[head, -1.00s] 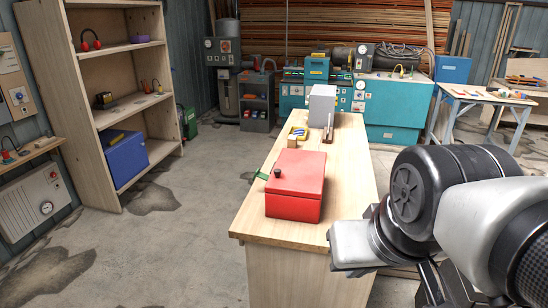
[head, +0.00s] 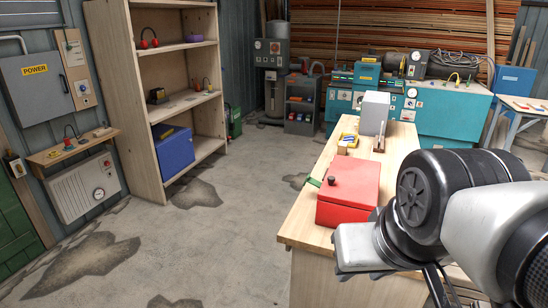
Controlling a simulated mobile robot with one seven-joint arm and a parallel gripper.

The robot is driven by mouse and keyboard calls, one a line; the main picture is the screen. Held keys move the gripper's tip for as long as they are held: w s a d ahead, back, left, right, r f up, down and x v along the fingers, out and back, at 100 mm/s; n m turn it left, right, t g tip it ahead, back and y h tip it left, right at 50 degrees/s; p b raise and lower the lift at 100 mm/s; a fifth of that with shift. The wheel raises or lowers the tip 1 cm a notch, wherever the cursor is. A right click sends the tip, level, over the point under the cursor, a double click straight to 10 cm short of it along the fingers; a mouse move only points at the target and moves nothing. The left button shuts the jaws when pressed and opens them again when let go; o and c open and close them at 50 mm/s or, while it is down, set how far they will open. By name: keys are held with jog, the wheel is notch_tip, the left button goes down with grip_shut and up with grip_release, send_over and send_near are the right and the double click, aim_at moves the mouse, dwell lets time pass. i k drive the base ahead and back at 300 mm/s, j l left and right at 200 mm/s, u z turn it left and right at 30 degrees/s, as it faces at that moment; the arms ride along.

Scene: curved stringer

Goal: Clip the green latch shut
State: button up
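My arm comes in from the right. Its end (head: 358,247) is low at the bench's front edge, in front of the box and apart from the latch. The gripper fingers are mostly hidden below and behind the arm, so their opening does not show.
A wooden shelf (head: 147,130) with a blue bin (head: 173,151) stands at left. Open floor (head: 232,230) lies between shelf and bench.

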aim_at(311, 180)
jog(key=i+j+u, duration=0.15)
jog(key=j+u, duration=0.25)
jog(key=i+j+u, duration=0.15)
jog(key=u, duration=0.25)
jog(key=i+j+u, duration=0.15)
jog(key=u, duration=0.25)
jog(key=i+j+u, duration=0.15)
jog(key=i, duration=0.25)
jog(key=i+j+u, duration=0.2)
jog(key=i, duration=0.25)
jog(key=i+j+u, duration=0.15)
jog(key=i, duration=0.3)
jog(key=i+l+z, duration=0.1)
jog(key=z, duration=0.3)
jog(key=i+z, duration=0.45)
jog(key=z, duration=0.3)
jog(key=i+j+z, duration=0.15)
jog(key=z, duration=0.2)
jog(key=i+l+z, duration=0.15)
jog(key=i+z, duration=0.15)
jog(key=z, duration=0.2)
jog(key=i+z, duration=0.3)
jog(key=z, duration=0.15)
jog(key=i+z, duration=0.3)
jog(key=z, duration=0.2)
jog(key=i+j+z, duration=0.2)
jog(key=l, duration=0.1)
